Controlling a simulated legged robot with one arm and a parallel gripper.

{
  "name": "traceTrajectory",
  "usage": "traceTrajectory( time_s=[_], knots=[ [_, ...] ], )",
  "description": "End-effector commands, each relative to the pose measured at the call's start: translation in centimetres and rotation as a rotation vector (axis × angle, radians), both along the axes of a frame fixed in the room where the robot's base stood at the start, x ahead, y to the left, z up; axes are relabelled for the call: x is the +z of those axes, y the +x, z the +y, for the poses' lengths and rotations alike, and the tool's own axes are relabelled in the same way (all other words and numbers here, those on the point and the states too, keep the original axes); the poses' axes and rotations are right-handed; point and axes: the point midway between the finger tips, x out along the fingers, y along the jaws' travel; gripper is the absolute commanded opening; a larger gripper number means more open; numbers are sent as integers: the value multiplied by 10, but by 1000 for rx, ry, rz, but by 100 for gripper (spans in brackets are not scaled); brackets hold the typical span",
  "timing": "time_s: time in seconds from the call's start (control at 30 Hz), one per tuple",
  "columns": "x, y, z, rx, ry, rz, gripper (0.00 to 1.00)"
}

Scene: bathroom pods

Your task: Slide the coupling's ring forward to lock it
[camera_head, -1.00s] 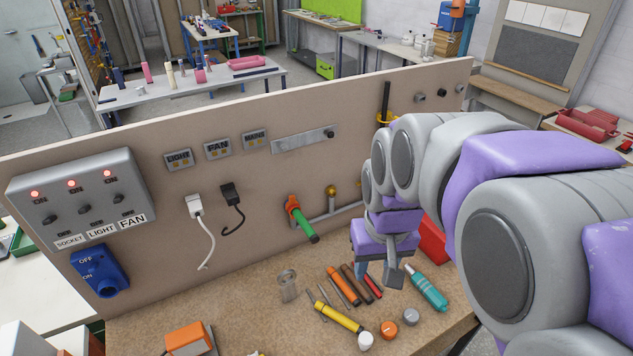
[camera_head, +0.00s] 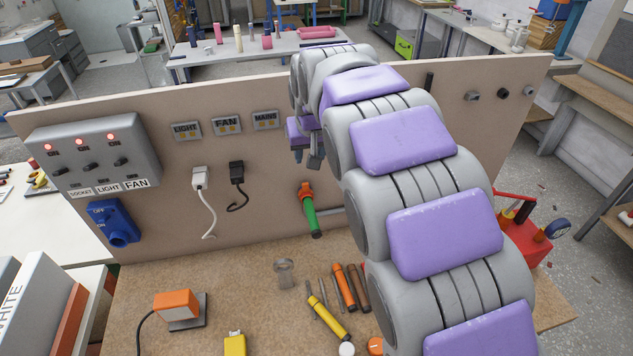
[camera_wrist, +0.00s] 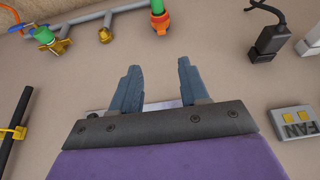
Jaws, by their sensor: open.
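The coupling hangs on the upright board and has an orange collar (camera_head: 305,191) above a green hose end (camera_head: 312,219). The collar is probably the ring. In the wrist view, which is turned over, the orange collar (camera_wrist: 160,22) and green part (camera_wrist: 157,6) show at the top edge, cut off by the frame. My gripper (camera_wrist: 159,68) is open and empty, its two blue-grey fingers spread beneath the collar in that picture and apart from it. In the head view my gripper (camera_head: 314,162) is just above the coupling, partly covered by my arm.
A metal pipe with a brass valve (camera_wrist: 106,33) and another green fitting (camera_wrist: 41,34) run beside the coupling. A black plug (camera_head: 237,172) and white plug (camera_head: 199,178) hang to the left. Tools, including a yellow-handled one (camera_head: 328,318), lie on the bench below.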

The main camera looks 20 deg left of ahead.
Motion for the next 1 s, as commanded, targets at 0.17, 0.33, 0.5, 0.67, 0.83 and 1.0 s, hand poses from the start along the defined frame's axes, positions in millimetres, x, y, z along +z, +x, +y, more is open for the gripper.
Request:
traceTrajectory(
  time_s=[0.17,0.33,0.5,0.67,0.83,1.0],
  knots=[
    [-25,8,-5,1,1,8,45],
    [-48,18,-18,-1,18,7,45],
    [-79,29,-13,-1,22,7,45],
    [-114,39,9,0,5,8,45],
    [-142,49,26,0,-2,5,45],
    [-151,54,21,2,8,4,45]
  ],
)
